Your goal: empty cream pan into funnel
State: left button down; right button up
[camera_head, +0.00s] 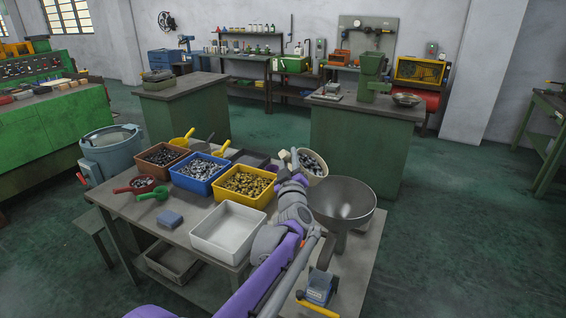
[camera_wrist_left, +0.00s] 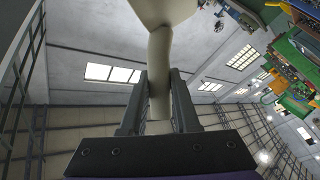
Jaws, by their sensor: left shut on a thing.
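My left gripper (camera_head: 292,168) is shut on the handle of the cream pan (camera_head: 318,174). In the left wrist view the fingers (camera_wrist_left: 159,100) close on the cream handle (camera_wrist_left: 160,65), and the underside of the pan (camera_wrist_left: 165,10) shows at the top. The pan is held in the air, and dark metal parts show inside it. The wide grey metal funnel (camera_head: 343,205) stands at the right of the near table, in front of and below the pan. No parts are visible in its bowl. My right gripper is out of view.
On the near table stand brown (camera_head: 162,158), blue (camera_head: 200,174) and yellow (camera_head: 245,187) bins of small parts. An empty white bin (camera_head: 228,231) is nearer. Green (camera_head: 154,194), red (camera_head: 134,187) and yellow (camera_head: 182,139) scoops lie around them. A green cabinet (camera_head: 362,150) stands behind.

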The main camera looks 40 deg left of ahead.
pick_arm(q)
jog(key=w+d+m+t+h+b, duration=0.2)
jog(key=w+d+m+t+h, duration=0.2)
jog(key=d+m, duration=0.6)
jog(key=shift+w+d+r+m+t, duration=0.25)
jog(key=shift+w+r+m+t, duration=0.25)
jog(key=shift+m, duration=1.8)
jog(key=shift+f, duration=0.1)
